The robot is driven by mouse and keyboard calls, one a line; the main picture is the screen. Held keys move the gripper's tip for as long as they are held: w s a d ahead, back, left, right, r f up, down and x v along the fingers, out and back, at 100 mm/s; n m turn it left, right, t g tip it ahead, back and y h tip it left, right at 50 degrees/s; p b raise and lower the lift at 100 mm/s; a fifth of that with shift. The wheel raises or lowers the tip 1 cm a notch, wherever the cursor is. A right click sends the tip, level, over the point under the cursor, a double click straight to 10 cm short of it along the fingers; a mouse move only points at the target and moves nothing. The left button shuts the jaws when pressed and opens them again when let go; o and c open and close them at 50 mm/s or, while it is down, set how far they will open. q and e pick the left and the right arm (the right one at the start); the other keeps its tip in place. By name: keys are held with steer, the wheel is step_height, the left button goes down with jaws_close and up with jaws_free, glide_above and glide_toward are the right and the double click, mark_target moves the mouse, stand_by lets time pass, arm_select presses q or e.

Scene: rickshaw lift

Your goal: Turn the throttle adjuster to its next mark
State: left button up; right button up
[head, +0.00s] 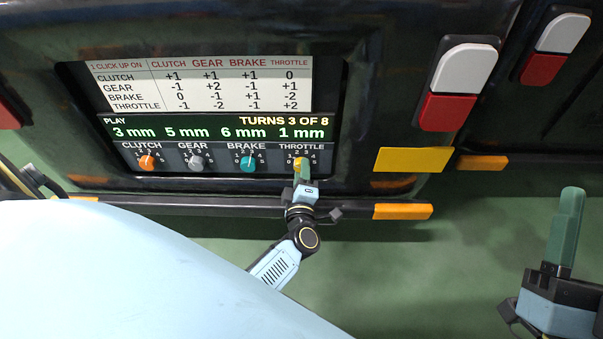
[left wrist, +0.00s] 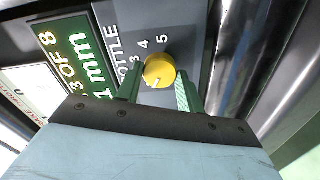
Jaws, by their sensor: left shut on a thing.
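The throttle adjuster is a round yellow knob (head: 298,162) under the THROTTLE label, at the right end of the knob row. It shows larger in the left wrist view (left wrist: 160,69), with a white mark towards its lower edge. I cannot tell which digit the mark points at; 3, 4 and 5 show beside it. My left gripper (head: 303,171) reaches up to the panel from below. Its green fingers (left wrist: 158,88) are on either side of the knob, shut on it. My right gripper (head: 568,222) is away at the lower right, seen edge-on, touching nothing visible.
The dark panel holds a table of numbers (head: 201,85), a green display (head: 205,127) reading throttle 1 mm and turns 3 of 8, and the orange clutch (head: 147,162), grey gear (head: 196,162) and teal brake (head: 248,164) knobs. A dark bar (head: 200,206) runs below it.

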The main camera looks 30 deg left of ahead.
arm_select(q)
steer(key=shift+f, duration=0.1)
steer(key=o, duration=1)
arm_select(e)
steer(key=shift+s+f, duration=0.1)
steer(key=shift+f, duration=0.15)
arm_select(q)
steer(key=shift+p+v, duration=1.8)
steer(key=shift+v, duration=4.95)
arm_select(e)
step_height(320, 180, down, 11)
steer(key=w+d+g+h, duration=0.1)
steer(key=w+g+h, duration=0.1)
steer(key=g, duration=0.6)
steer(key=shift+r+h, duration=0.15)
steer(key=shift+h, duration=0.35)
steer(key=shift+d, duration=0.1)
